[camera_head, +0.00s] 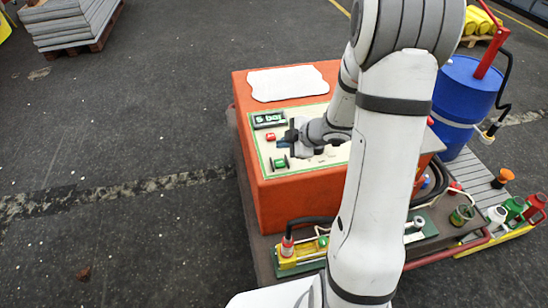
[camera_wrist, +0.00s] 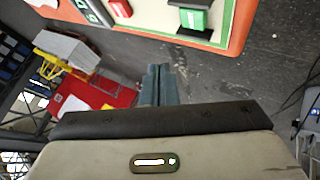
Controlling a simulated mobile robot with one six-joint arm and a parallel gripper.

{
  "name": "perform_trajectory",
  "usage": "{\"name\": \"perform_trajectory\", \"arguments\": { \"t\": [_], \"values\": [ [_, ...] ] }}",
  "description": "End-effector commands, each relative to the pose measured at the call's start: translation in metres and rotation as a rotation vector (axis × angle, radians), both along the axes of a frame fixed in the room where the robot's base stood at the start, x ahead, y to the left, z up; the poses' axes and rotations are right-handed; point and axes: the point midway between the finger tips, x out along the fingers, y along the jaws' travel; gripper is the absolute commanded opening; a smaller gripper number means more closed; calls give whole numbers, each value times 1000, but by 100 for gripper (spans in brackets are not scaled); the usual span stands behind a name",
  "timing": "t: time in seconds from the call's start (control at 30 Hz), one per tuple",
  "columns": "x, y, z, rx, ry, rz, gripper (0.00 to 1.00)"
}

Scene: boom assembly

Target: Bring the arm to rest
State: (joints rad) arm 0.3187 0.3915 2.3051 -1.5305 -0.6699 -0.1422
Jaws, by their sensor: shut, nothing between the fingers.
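My arm rises from the bottom of the head view and bends down over an orange control box (camera_head: 300,205). My gripper (camera_head: 283,142) hangs at the box's panel, between a red button (camera_head: 270,137) and a green button (camera_head: 280,163). In the wrist view my gripper's fingers (camera_wrist: 160,75) are together, with nothing between them. The wrist view also shows the red button (camera_wrist: 120,8) and the green button (camera_wrist: 192,19) on the panel, apart from the fingertips. Part of the panel is hidden behind my arm in the head view.
A display reading "5 bar" (camera_head: 268,119) is on the panel. A blue drum (camera_head: 462,100) stands right of the box. A yellow pump (camera_head: 300,253) sits at its front. Stacked slabs (camera_head: 65,22) lie far left. The floor (camera_head: 120,140) left of the box is clear.

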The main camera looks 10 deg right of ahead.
Motion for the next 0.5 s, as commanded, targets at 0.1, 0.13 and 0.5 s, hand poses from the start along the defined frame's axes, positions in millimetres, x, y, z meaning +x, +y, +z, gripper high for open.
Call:
{"name": "perform_trajectory", "arguments": {
  "t": [0.1,0.13,0.5],
  "values": [
    [0,0,0,0,0,0,0],
    [0,0,0,0,0,0,0],
    [12,-36,63,-126,-37,-402,0]
  ]
}}
